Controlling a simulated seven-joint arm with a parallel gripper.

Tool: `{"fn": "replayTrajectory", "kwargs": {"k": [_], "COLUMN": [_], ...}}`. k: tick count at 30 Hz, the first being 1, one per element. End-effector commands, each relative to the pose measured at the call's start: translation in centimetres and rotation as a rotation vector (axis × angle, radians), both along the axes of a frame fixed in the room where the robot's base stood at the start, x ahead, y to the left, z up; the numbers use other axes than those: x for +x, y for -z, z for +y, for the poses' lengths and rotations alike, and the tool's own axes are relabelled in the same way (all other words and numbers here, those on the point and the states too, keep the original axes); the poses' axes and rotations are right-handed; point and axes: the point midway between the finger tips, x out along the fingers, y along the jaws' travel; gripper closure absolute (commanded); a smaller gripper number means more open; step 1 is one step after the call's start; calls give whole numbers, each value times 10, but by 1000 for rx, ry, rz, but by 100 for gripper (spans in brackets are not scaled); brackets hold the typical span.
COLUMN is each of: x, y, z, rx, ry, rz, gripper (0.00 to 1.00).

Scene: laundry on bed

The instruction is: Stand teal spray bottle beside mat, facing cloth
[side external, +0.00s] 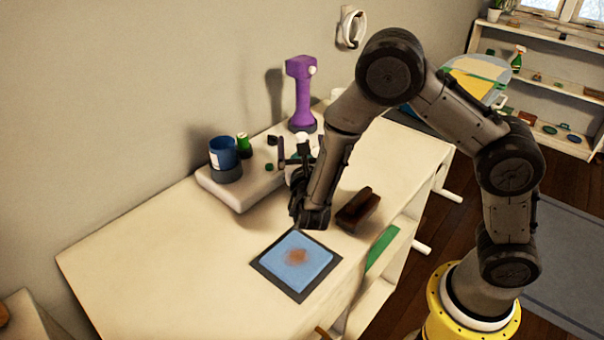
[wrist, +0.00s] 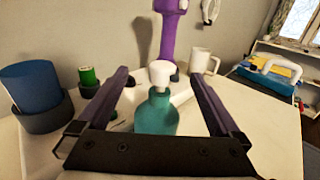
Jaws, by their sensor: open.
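The teal spray bottle (wrist: 156,117) with a white top stands upright between my gripper's fingers in the wrist view. In the side view only its white top (side external: 302,138) shows clearly; my arm hides most of the body. My gripper (wrist: 160,76) is open, one finger on each side of the bottle, with visible gaps. In the side view my gripper (side external: 299,152) reaches toward the back platform. The dark mat (side external: 267,273) lies flat on the table in front, with a blue cloth (side external: 310,272) on it bearing a brown stain. Which way the bottle's nozzle faces is unclear.
A pale raised platform (side external: 228,190) holds a blue cup (side external: 222,153), a green container (side external: 243,144) and a purple tool (side external: 301,92). A dark brown brush-like block (side external: 357,208) lies right of the mat. A white mug (wrist: 203,61) stands behind. The table's left part is clear.

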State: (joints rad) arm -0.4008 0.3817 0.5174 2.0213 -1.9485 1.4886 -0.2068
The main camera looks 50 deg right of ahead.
Motion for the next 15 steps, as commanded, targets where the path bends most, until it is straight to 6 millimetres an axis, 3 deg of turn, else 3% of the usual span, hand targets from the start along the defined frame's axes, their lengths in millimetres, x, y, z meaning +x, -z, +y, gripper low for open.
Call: {"fn": "replayTrajectory", "kwargs": {"k": [8, 15], "x": [0, 19], "y": [46, 44], "z": [-1, -21], "rx": [-2, 2], "ry": [1, 3], "rz": [5, -2], "gripper": [0, 0]}}
